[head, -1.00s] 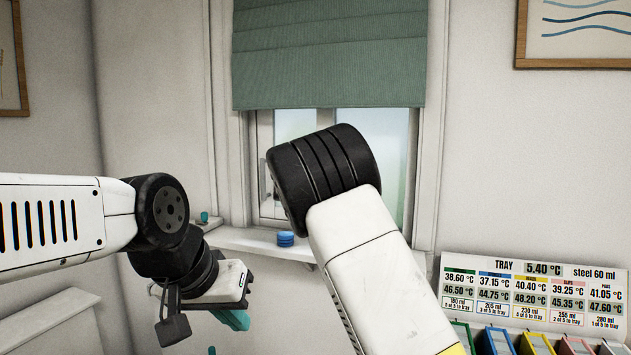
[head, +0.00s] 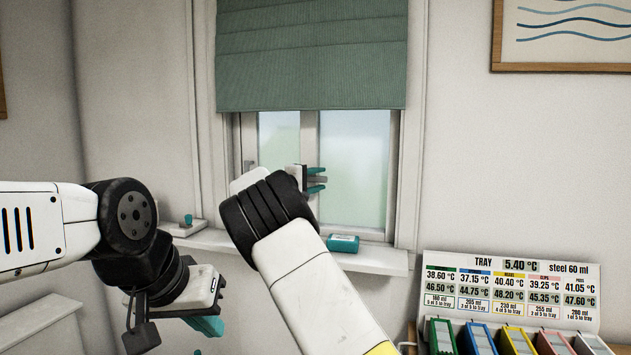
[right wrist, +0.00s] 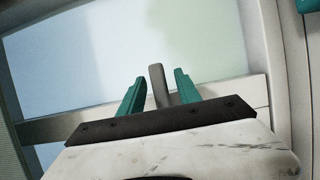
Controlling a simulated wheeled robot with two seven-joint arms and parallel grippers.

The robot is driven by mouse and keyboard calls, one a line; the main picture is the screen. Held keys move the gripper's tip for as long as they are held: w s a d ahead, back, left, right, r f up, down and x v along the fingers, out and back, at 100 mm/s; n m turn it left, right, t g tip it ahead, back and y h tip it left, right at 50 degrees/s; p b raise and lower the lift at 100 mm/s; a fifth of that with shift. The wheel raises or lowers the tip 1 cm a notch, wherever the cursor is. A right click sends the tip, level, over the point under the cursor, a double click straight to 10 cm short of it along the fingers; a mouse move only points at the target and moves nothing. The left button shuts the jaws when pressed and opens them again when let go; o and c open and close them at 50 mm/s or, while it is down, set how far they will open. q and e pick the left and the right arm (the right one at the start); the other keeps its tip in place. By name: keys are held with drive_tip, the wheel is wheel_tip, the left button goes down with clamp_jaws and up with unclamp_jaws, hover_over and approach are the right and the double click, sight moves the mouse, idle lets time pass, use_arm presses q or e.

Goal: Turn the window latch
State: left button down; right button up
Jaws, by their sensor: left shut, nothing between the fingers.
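The window latch, a grey handle (right wrist: 157,84), stands between the two teal fingers of my right gripper (right wrist: 159,77) in the right wrist view. A narrow gap shows on each side of it, so the gripper is open around the handle and not closed on it. In the head view my right gripper (head: 320,179) is at the window's middle frame, pointing right, with the grey latch (head: 319,180) partly hidden between its fingers. My left gripper (head: 208,325) is shut and empty at the lower left, pointing down, away from the window.
A green blind (head: 310,60) hangs above the latch. A sign (head: 510,285) and several coloured bins (head: 520,340) stand at the lower right. My right forearm hides part of the sill.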

clamp_jaws()
idle(1.4)
